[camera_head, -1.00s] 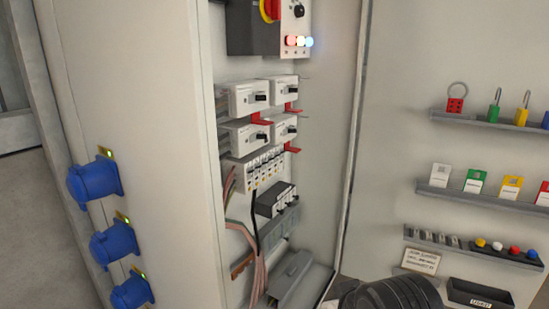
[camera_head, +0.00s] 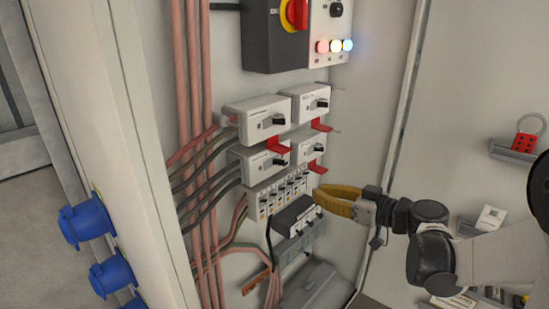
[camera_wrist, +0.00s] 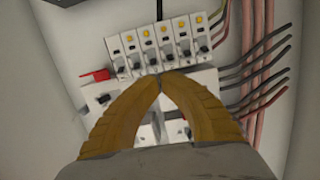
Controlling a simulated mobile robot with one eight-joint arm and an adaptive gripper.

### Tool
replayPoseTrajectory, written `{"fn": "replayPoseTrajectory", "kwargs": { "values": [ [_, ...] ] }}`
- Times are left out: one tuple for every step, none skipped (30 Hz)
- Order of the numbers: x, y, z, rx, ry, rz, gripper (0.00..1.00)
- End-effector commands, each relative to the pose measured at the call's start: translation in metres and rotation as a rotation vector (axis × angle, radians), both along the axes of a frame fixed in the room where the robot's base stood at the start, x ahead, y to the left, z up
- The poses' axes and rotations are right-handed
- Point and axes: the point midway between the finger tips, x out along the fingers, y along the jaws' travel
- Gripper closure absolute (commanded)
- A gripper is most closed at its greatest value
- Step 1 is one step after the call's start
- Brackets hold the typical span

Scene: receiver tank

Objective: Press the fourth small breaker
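A row of several white small breakers (camera_head: 283,192) with black toggles and yellow marks sits in the cabinet below the large breakers; it also shows in the wrist view (camera_wrist: 132,52). Counted from the left in the head view, the fourth small breaker (camera_head: 290,190) appears third from the left in the rotated wrist view (camera_wrist: 150,48). My gripper (camera_head: 317,193) has orange fingers, in front and to the right of the row. In the wrist view its fingertips (camera_wrist: 160,79) meet, empty, over the row's edge near the third and fourth breakers there. Contact cannot be told.
White large breakers (camera_head: 257,118) with red tabs are above the row. A dark block (camera_head: 298,215) is just below it. Black and pink cables (camera_head: 197,130) run at left. The cabinet's right wall (camera_head: 375,110) is bare. Blue sockets (camera_head: 86,222) stick out at lower left.

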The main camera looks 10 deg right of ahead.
Motion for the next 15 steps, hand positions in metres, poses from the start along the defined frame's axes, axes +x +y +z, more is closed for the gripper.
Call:
{"fn": "replayPoseTrajectory", "kwargs": {
  "values": [
    [0.0029, -0.0074, 0.0058, 0.003, -0.032, -0.005, 1.0],
    [0.0043, -0.0101, 0.0074, 0.003, -0.05, -0.005, 1.0],
    [0.0053, -0.0128, 0.0095, 0.004, -0.068, -0.006, 1.0],
    [0.0059, -0.0143, 0.0104, 0.003, -0.077, -0.006, 1.0],
    [0.0062, -0.0154, 0.0111, 0.003, -0.086, -0.006, 1.0],
    [0.0065, -0.0163, 0.0117, 0.003, -0.091, -0.006, 1.0],
    [0.0066, -0.0166, 0.0117, 0.004, -0.094, -0.007, 1.0],
    [0.0066, -0.0166, 0.0117, 0.004, -0.095, -0.007, 1.0],
    [0.0066, -0.0166, 0.0116, 0.004, -0.095, -0.006, 1.0],
    [0.0066, -0.0164, 0.0115, 0.003, -0.094, -0.006, 1.0],
    [0.0065, -0.0164, 0.0114, 0.004, -0.094, -0.006, 1.0],
    [0.0066, -0.0163, 0.0114, 0.004, -0.094, -0.006, 1.0],
    [0.0065, -0.0162, 0.0114, 0.004, -0.094, -0.006, 1.0],
    [0.0066, -0.0162, 0.0113, 0.003, -0.093, -0.006, 1.0],
    [0.0068, -0.0159, 0.0113, 0.003, -0.093, -0.006, 1.0]
  ]
}}
